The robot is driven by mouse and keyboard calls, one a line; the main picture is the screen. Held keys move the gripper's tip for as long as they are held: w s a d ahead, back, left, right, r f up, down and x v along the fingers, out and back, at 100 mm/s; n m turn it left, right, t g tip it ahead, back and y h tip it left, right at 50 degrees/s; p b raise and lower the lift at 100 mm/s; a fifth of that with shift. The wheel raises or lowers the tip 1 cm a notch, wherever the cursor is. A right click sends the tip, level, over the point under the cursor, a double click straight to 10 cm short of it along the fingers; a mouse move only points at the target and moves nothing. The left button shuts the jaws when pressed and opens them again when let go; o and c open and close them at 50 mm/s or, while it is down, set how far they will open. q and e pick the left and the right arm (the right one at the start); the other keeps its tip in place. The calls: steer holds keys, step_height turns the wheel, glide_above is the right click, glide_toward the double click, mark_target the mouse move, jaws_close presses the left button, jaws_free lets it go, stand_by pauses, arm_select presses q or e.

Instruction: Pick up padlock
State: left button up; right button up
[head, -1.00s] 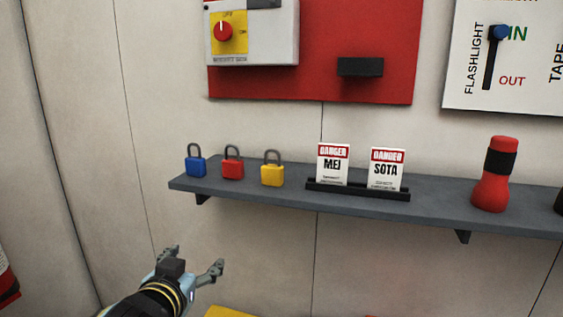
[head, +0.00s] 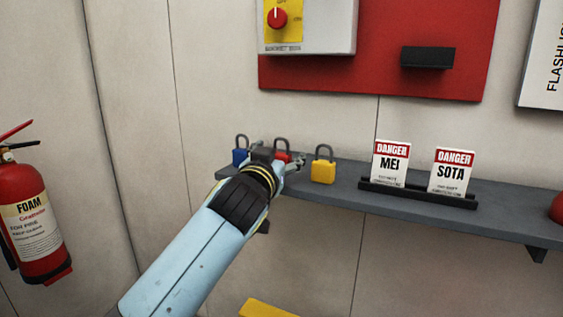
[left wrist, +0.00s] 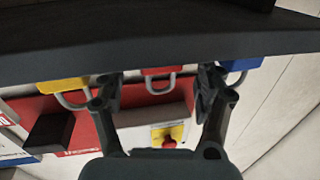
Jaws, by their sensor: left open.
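Three padlocks stand in a row on the grey shelf (head: 410,200): a blue padlock (head: 240,157), a red padlock (head: 283,157) and a yellow padlock (head: 323,172). My left gripper (head: 279,156) is at the shelf in front of the red padlock and partly hides it and the blue one. In the left wrist view, which is upside down, the left gripper (left wrist: 157,82) is open, with the red padlock's shackle (left wrist: 160,86) showing between its fingers. The yellow padlock (left wrist: 64,87) and blue padlock (left wrist: 242,64) lie outside the fingers. I cannot tell whether any finger touches a padlock. My right gripper is not in view.
Two danger tags, MEI (head: 391,163) and SOTA (head: 452,171), stand in a black holder to the right on the shelf. A red panel with a switch box (head: 330,35) is on the wall above. A fire extinguisher (head: 32,220) is at the left.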

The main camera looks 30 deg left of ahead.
arm_select(q)
steer(key=shift+x, duration=0.8)
steer(key=shift+w+a, duration=0.1)
steer(key=shift+w, duration=0.4)
steer(key=c, duration=1.4)
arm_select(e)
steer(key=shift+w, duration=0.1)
